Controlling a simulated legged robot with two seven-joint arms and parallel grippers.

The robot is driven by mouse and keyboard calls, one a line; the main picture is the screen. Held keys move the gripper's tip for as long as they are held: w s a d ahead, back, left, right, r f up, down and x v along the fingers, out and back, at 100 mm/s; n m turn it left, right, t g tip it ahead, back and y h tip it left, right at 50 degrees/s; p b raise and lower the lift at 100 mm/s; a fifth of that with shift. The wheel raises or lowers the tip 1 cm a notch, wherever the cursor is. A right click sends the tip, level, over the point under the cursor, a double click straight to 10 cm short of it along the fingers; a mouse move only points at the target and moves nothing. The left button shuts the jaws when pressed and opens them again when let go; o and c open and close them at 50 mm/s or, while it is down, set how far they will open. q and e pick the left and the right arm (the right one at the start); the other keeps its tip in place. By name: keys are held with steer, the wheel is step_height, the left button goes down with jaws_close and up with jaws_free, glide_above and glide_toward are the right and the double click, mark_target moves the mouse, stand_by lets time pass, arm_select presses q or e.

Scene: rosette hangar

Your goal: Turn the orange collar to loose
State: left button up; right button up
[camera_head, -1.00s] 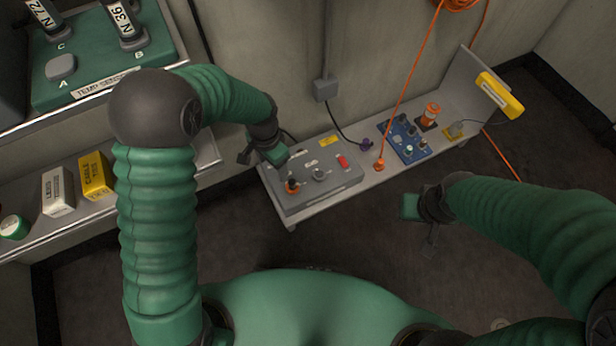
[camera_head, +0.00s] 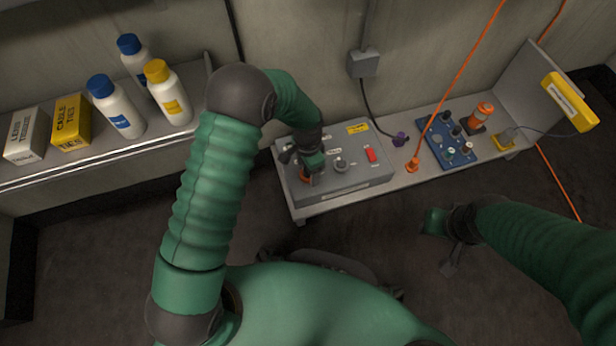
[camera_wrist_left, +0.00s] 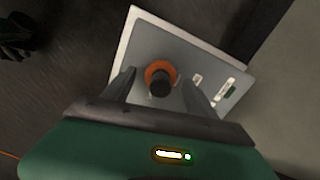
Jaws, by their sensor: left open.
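The orange collar (camera_wrist_left: 160,72) sits around a dark knob on the grey panel box (camera_wrist_left: 190,50) in the left wrist view. In the head view a bit of the orange collar (camera_head: 304,177) shows under my left gripper (camera_head: 309,172), which hides most of it. My left gripper, also in the left wrist view (camera_wrist_left: 160,84), is open, with one finger on each side of the knob and collar. I cannot tell whether the fingers touch it. My right gripper (camera_head: 447,240) hangs over the floor, right of the box; its jaws are unclear.
The box also carries a grey round knob (camera_head: 341,165) and a red switch (camera_head: 371,155). Right of it on the bench are a purple plug (camera_head: 400,139), an orange plug (camera_head: 412,165) and a blue board (camera_head: 447,140). Bottles and boxes fill the left shelf (camera_head: 190,112).

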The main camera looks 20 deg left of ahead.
arm_select(q)
steer(key=shift+f, duration=0.85)
arm_select(e)
steer(key=shift+a+f, duration=0.1)
steer(key=shift+f, duration=0.4)
arm_select(q)
steer(key=shift+r, duration=0.1)
